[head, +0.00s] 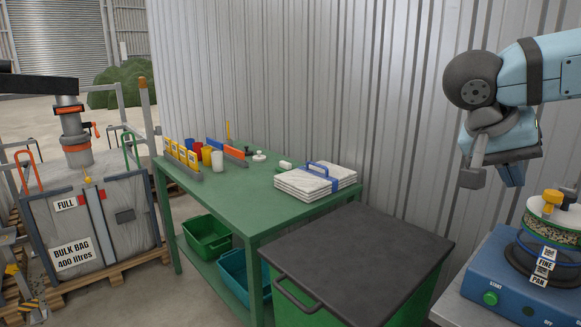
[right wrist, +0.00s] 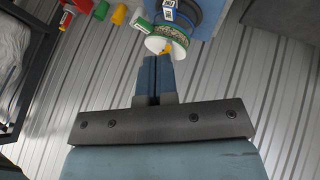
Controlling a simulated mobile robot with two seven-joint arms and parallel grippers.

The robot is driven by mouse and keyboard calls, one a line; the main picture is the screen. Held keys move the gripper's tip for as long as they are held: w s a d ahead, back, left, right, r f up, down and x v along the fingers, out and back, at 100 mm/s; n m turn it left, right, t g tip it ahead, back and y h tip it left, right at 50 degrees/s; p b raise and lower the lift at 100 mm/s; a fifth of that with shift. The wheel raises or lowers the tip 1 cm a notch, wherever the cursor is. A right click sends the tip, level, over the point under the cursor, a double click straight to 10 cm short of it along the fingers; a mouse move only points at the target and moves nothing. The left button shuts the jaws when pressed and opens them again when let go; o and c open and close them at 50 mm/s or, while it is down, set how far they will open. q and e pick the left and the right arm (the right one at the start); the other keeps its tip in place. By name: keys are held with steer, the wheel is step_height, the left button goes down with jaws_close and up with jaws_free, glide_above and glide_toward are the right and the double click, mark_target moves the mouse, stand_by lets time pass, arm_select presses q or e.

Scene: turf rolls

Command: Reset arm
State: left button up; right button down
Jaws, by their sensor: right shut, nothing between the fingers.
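My right arm comes in from the right edge in the head view, raised in front of the corrugated wall. Its right gripper (head: 512,174) points down, with its two blue fingers together and nothing held. In the right wrist view the blue fingers of the gripper (right wrist: 155,70) lie side by side and touch. My left gripper does not show in either view.
A blue machine (head: 500,277) with stacked round sieves stands below and right of my right gripper. A green table (head: 235,200) bears a folded white stack (head: 315,182) and small containers. A dark-lidded green bin (head: 360,255) stands in front. A bulk bag (head: 95,225) stands left.

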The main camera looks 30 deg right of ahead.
steer(key=w+a+f+m+t+y, duration=0.4)
steer(key=a+f+m+t+y, duration=0.3)
steer(key=f+m, duration=0.4)
steer(key=w+a+f+m+t+y, duration=0.3)
steer(key=a+f+m+t+y, duration=0.25)
steer(key=a+f+m, duration=0.4)
steer(key=w+a+f+m+t+y, duration=0.45)
steer(key=a+f+m+y, duration=0.2)
steer(key=f+m, duration=0.65)
steer(key=s+a+f+m+g+h, duration=0.1)
steer(key=s+a+f+m+h, duration=0.35)
steer(key=f+m, duration=0.55)
steer(key=s+a+f+m+g+h, duration=0.2)
steer(key=s+a+f+m+h, duration=0.25)
steer(key=f+m, duration=0.6)
arm_select(q)
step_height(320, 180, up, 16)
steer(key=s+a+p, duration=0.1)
steer(key=p, duration=2.2)
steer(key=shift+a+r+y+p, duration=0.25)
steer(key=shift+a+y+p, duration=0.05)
arm_select(e)
step_height(320, 180, up, 18)
steer(key=s+m, duration=0.1)
steer(key=s, duration=0.1)
steer(key=shift+d+r, duration=0.15)
steer(key=shift+d, duration=0.3)
